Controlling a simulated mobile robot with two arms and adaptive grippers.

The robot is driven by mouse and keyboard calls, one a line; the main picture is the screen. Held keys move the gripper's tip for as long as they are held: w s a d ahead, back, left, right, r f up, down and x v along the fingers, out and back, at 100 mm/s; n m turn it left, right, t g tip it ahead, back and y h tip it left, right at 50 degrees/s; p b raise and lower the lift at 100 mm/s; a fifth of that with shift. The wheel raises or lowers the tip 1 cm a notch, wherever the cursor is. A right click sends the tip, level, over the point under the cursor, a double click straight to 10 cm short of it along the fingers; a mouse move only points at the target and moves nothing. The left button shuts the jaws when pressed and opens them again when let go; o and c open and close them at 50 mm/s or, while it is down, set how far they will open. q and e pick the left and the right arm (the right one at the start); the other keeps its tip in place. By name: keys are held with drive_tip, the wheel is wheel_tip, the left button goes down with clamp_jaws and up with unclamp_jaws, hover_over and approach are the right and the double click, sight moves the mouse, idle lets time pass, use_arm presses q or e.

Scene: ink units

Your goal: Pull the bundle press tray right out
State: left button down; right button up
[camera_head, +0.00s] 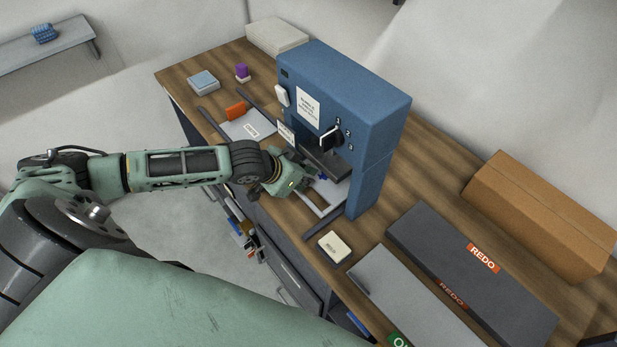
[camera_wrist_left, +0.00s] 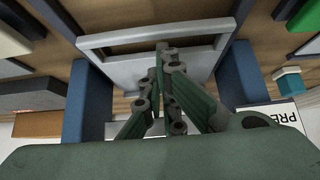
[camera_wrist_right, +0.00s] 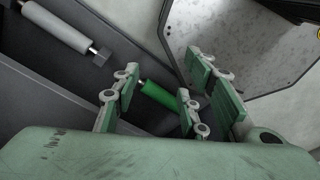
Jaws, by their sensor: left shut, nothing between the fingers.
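The blue bundle press (camera_head: 345,105) stands on the wooden bench with a sign on its side and a dark lever. Its light grey tray (camera_head: 322,208) shows low between the press walls, with an open frame-like handle at its end. In the left wrist view the tray (camera_wrist_left: 200,68) lies between two blue walls, its handle bar towards the top. My left gripper (camera_head: 305,179) is at the press opening; its fingers (camera_wrist_left: 162,46) are shut and empty, the tips over the handle's opening. Contact is unclear. My right gripper (camera_wrist_right: 163,62) is open and empty, away from the press.
A cream block (camera_head: 334,246) sits in front of the press. An orange block (camera_head: 235,110) and a blue-grey box (camera_head: 203,82) are at left. Drawers are below the bench edge.

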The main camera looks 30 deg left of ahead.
use_arm(q)
drive_tip(key=shift+x, duration=0.85)
